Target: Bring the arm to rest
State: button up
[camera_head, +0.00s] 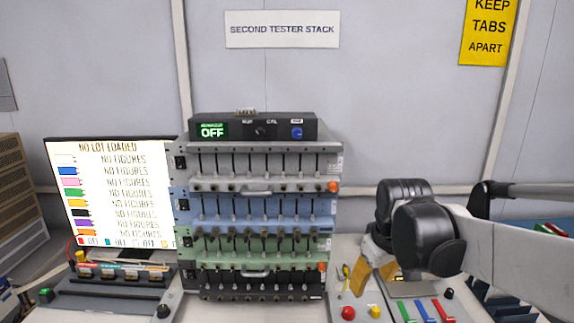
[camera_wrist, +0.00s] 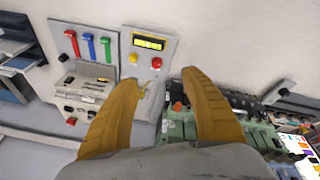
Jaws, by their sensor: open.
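My arm reaches in from the right in the head view, its black wrist joints bent over the right side of the bench. My gripper (camera_head: 369,279) points down there, its tan fingers partly hidden behind the wrist. In the wrist view my gripper (camera_wrist: 160,78) shows two tan fingers spread wide apart, with nothing between them but the panel and bench beyond. The gripper is open and empty.
The tester stack (camera_head: 258,215) stands left of my gripper; its green tier (camera_wrist: 185,127) shows beside the right finger. A panel with coloured levers (camera_head: 425,310) lies below my wrist. A lit screen (camera_head: 110,190) stands at the left. A wall is behind.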

jog(key=s+f+m+t, duration=0.1)
jog(key=s+m+t, duration=0.2)
jog(key=s, duration=1.3)
jog(key=shift+s+m+t, duration=0.2)
jog(key=shift+m+t, duration=0.2)
jog(key=shift+m, duration=0.4)
jog(key=shift+f, duration=0.1)
